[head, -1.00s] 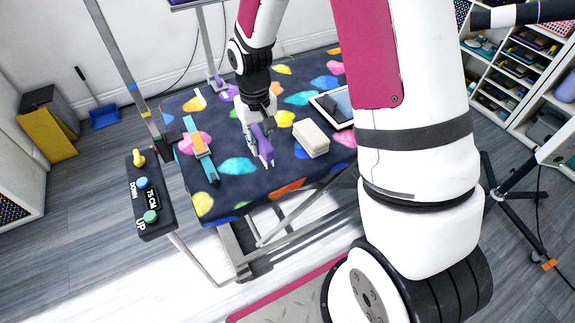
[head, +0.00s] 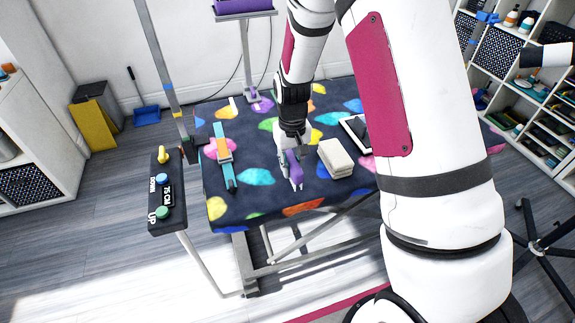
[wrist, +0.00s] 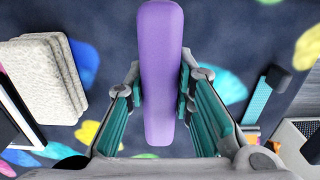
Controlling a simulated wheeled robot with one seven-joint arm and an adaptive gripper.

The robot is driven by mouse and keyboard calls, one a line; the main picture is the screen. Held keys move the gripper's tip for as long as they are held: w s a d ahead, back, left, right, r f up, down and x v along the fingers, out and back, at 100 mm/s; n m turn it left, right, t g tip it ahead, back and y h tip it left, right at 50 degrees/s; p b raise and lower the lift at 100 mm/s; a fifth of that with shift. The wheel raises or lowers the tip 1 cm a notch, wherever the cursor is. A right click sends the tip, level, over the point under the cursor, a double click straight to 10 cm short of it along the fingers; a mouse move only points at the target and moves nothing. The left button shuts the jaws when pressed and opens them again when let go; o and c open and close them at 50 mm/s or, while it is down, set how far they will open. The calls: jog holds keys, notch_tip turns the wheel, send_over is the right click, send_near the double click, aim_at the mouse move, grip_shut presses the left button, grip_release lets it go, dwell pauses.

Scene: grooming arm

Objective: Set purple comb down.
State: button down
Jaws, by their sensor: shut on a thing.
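The purple comb (wrist: 161,70) shows in the wrist view as a long rounded purple bar between the two fingers of my gripper (wrist: 160,95). The fingers are shut on it, one on each side. In the head view the comb (head: 295,166) is at my gripper (head: 293,172), low over the patterned grooming table (head: 258,203) near its front edge. The comb's underside is hidden, so I cannot tell whether it touches the table.
A beige block or folded stack (head: 336,158) lies just right of my gripper. A tablet (head: 357,131) lies behind it. A teal and orange tool (head: 224,156) lies to the left. A control box with buttons (head: 166,190) stands off the table's left edge. Bare cloth lies between tool and gripper.

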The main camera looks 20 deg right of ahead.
aim_at(288, 157)
jog(key=w, duration=0.3)
jog(key=shift+w+f, duration=0.2)
jog(key=shift+f, duration=1.7)
jog(key=shift+f, duration=0.1)
jog(key=c, duration=1.4)
grip_release()
